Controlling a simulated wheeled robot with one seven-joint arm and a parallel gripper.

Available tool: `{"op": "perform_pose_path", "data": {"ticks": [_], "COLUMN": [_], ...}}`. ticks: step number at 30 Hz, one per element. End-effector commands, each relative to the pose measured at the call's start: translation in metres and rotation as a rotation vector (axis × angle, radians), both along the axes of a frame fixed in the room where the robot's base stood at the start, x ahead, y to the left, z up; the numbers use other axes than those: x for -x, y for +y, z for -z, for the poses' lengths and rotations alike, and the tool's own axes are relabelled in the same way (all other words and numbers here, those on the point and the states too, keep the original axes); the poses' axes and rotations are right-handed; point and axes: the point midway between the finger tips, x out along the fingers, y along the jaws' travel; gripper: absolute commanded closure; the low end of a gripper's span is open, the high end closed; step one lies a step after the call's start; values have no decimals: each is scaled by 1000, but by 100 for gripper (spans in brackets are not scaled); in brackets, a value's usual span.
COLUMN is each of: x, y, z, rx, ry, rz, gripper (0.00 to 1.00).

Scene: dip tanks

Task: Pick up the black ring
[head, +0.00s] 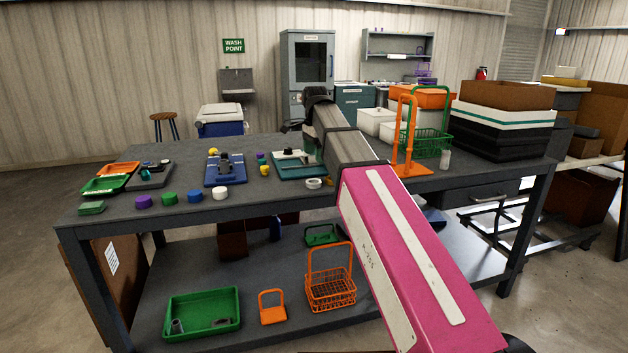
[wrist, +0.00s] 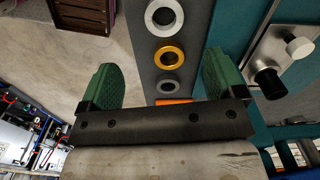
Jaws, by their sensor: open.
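A small dark grey ring, which I take as the black ring (wrist: 169,86), lies flat on the dark bench top in the wrist view. It is last in a row with a gold ring (wrist: 183,57) and a silver ring (wrist: 178,20). My gripper (wrist: 160,80) is open and empty, its two green fingers spread wide on either side of the dark ring in the picture. I cannot tell its height above the ring. In the head view the silver ring (head: 314,188) shows on the bench; my arm hides the dark ring and the gripper.
The bench (head: 250,203) edge runs close beside the rings, with open floor beyond. A teal fixture board (head: 290,172) lies near the rings. An orange stand (head: 408,168) and a green wire basket (head: 432,145) stand right of my arm. An orange thing (wrist: 172,101) lies just past the dark ring.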

Motion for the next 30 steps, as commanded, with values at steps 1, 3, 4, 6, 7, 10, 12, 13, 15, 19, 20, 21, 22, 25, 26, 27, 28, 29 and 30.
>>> {"op": "perform_pose_path", "data": {"ticks": [1,3,4,6,7,10,12,13,15,19,20,21,22,25,26,27,28,29,30], "x": [0,1,1,1,1,2,2,2,1,1,1,1,1,2,3,3,3,4,3], "y": [2,3,3,3,3,2,2,3,3,3,3,3,4,5,5,6,7,7,7], "z": [-5,-5,-3,2,6,19,29,34,43,51,52,54,56,66,69,74,79,83,89], "rx": [0,0,0,1,1,0,1,1,1,0,0,0,0,1,1,1,1,1,1], "ry": [0,1,1,2,2,3,2,2,3,1,1,1,1,2,2,2,2,2,2], "rz": [7,14,15,15,15,15,14,14,14,14,14,14,13,13,13,13,13,13,13], "gripper": [12,12,12,12,12,12,12,12,12,12,12,12,12,12,12,12,12,12,12]}}
